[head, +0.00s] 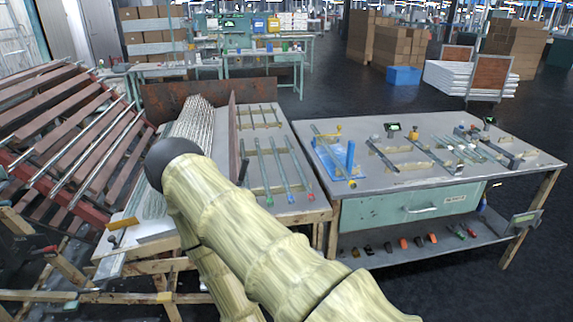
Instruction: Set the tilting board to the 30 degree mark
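My pale, sleeved arm (245,235) crosses the middle foreground and reaches left to a dark rounded joint (165,160). No gripper fingers show; the arm may hide them. Behind the joint, a bundle of glass tubes (197,122) lies on a sloping bench beside a brown upright panel (233,138). A dark handle (243,171) shows near that panel's lower edge. I cannot tell for certain which piece is the tilting board. No angle scale or 30 degree mark is readable. The arm covers part of this bench.
A grey table (440,178) on the right carries a blue fixture (335,160) and several tools. Thin rods (279,165) lie on the middle bench. A slatted red rack (70,130) stands at the left. Dark floor (330,95) is open behind the tables.

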